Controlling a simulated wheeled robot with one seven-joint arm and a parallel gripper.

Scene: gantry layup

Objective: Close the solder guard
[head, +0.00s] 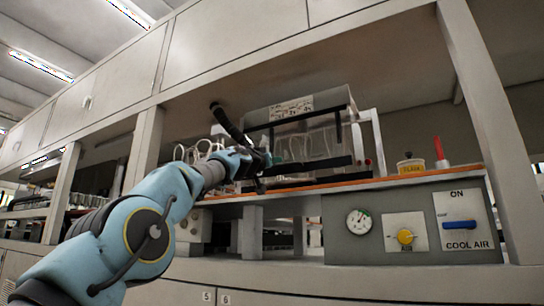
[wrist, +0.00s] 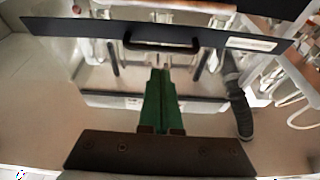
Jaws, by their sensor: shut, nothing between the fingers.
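The solder guard (head: 305,145) is a clear panel with dark edging, standing on the bench under the gantry. In the wrist view the guard (wrist: 100,72) shows as a see-through sheet with a black bar carrying a dark handle (wrist: 160,42). My gripper (wrist: 160,72), with green fingers, is shut and empty. Its tips point at the panel, just below the handle in the picture; I cannot tell whether they touch it. In the head view my gripper (head: 264,170) is at the guard's left side, partly hidden by my wrist. How far the guard is open is unclear.
An orange-edged shelf (head: 400,182) runs below the guard. To the right are a yellow-labelled pot (head: 411,168), a red-topped item (head: 440,152) and a control panel (head: 415,228) with gauge, yellow knob and blue switch. A dark ribbed hose (wrist: 240,108) stands beside the guard.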

